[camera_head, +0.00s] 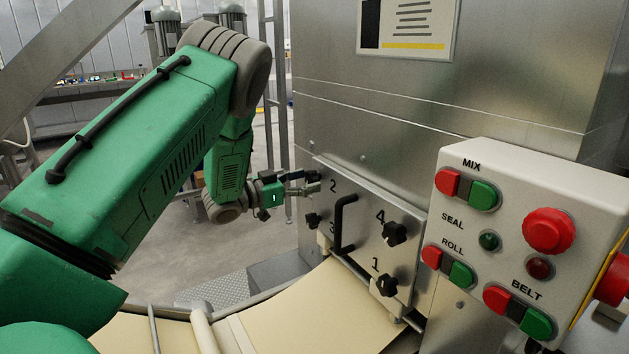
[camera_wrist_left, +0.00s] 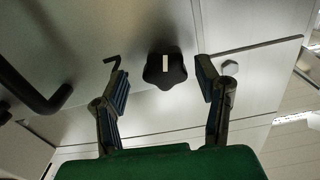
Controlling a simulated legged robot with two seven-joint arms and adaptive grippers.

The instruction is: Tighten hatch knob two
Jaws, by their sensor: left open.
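The metal hatch (camera_head: 365,215) carries labels 1 to 4 and black star-shaped knobs. Label 2 is at its upper left corner, where my left gripper (camera_head: 305,182) reaches in from the left and hides most of knob two in the head view. In the left wrist view, a black star knob (camera_wrist_left: 165,70) with a white mark stands between the two spread fingers of my left gripper (camera_wrist_left: 164,76). The fingers are open, with a visible gap on each side of the knob. The right gripper is not in view.
Knob three (camera_head: 313,220), knob four (camera_head: 395,233) and knob one (camera_head: 387,285) sit on the same hatch. A black bar handle (camera_head: 343,222) stands out from it. A control box (camera_head: 530,245) with buttons is at right. A dough sheet (camera_head: 310,315) lies below.

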